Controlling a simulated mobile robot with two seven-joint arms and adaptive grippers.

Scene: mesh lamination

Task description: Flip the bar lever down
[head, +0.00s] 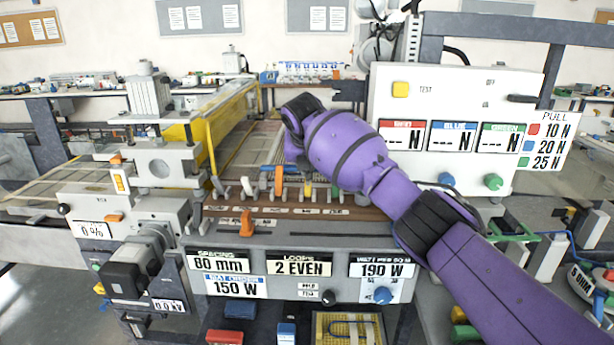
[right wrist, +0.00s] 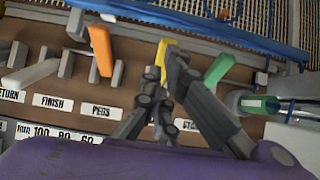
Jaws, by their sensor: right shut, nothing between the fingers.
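A row of small levers stands on a brown labelled strip (head: 290,211) at the front of the machine. In the right wrist view an orange lever (right wrist: 100,50), a yellow lever (right wrist: 160,56) and a green lever (right wrist: 219,69) stand up, and a white lever (right wrist: 32,74) leans left. I cannot read which one is marked as the bar lever. My right gripper (right wrist: 168,75) is shut and empty, with its fingertips right at the yellow lever; I cannot tell whether they touch. In the head view the orange lever (head: 279,180) shows, and my purple arm hides much of the area to its right.
A yellow guard frame (head: 212,130) stands behind the levers at left. A white test panel (head: 455,100) rises at right. Below the strip is the front panel with spacing and loops displays (head: 300,268). A blue rail (right wrist: 190,20) runs behind the levers.

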